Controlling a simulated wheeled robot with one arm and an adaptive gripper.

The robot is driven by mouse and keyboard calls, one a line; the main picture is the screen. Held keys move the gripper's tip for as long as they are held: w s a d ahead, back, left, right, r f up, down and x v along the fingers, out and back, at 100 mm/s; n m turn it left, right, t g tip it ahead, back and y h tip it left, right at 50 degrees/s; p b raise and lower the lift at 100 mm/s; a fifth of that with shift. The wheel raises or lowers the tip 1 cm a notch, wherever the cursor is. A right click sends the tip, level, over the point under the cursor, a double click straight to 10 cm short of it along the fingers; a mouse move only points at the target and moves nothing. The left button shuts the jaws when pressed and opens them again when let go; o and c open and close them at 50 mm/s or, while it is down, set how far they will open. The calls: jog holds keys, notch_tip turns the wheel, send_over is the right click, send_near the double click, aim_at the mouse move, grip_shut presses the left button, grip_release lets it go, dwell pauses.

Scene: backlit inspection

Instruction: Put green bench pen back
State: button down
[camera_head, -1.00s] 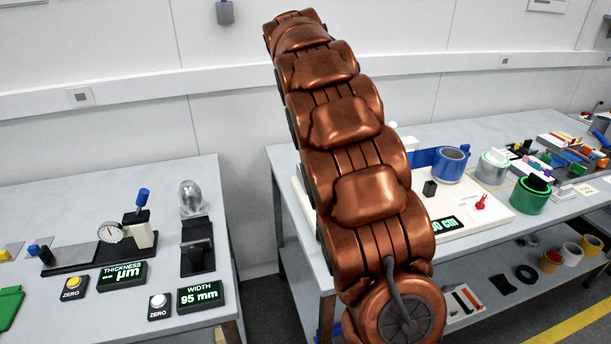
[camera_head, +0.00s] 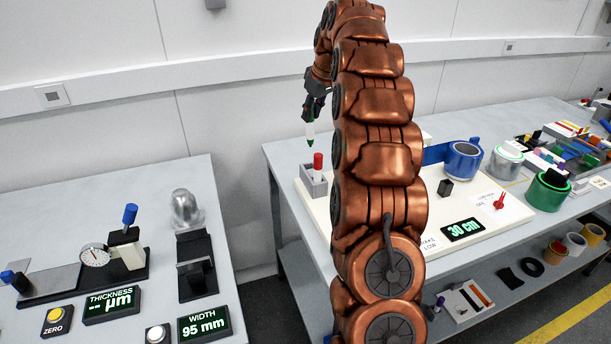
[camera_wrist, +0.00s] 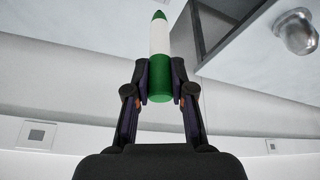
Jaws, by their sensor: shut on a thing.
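My gripper (camera_head: 313,108) is shut on the green bench pen (camera_head: 310,132), which has a white body and a green tip pointing down. In the wrist view the pen (camera_wrist: 160,50) shows its green end between the two fingers (camera_wrist: 160,80). My gripper holds it in the air above a small grey holder (camera_head: 314,184) at the left end of the white board. A red-capped pen (camera_head: 318,164) stands upright in that holder. The green pen's tip is above and slightly left of the red cap, apart from it. Part of the holder's inside is hidden.
A green tape roll (camera_head: 547,192) stands further right. The left table holds a dial gauge (camera_head: 95,256) and displays. A floor gap separates the tables.

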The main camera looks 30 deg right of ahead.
aim_at(313, 127)
jog(key=shift+x, duration=0.9)
jog(key=shift+d+f+p, duration=0.2)
jog(key=shift+f+p, duration=0.5)
jog(key=shift+f, duration=2)
jog(key=shift+s+f+p, duration=0.15)
jog(key=shift+f+p, duration=0.35)
jog(key=shift+f, duration=1.8)
jog(key=c, duration=1.4)
grip_release()
jog(key=shift+a, duration=0.1)
jog(key=shift+o, duration=0.7)
jog(key=shift+f, duration=0.1)
jog(key=shift+o, duration=1.3)
jog(key=shift+r, duration=0.3)
jog(key=b+v, duration=0.3)
jog(key=v, duration=0.8)
jog(key=shift+r, duration=0.35)
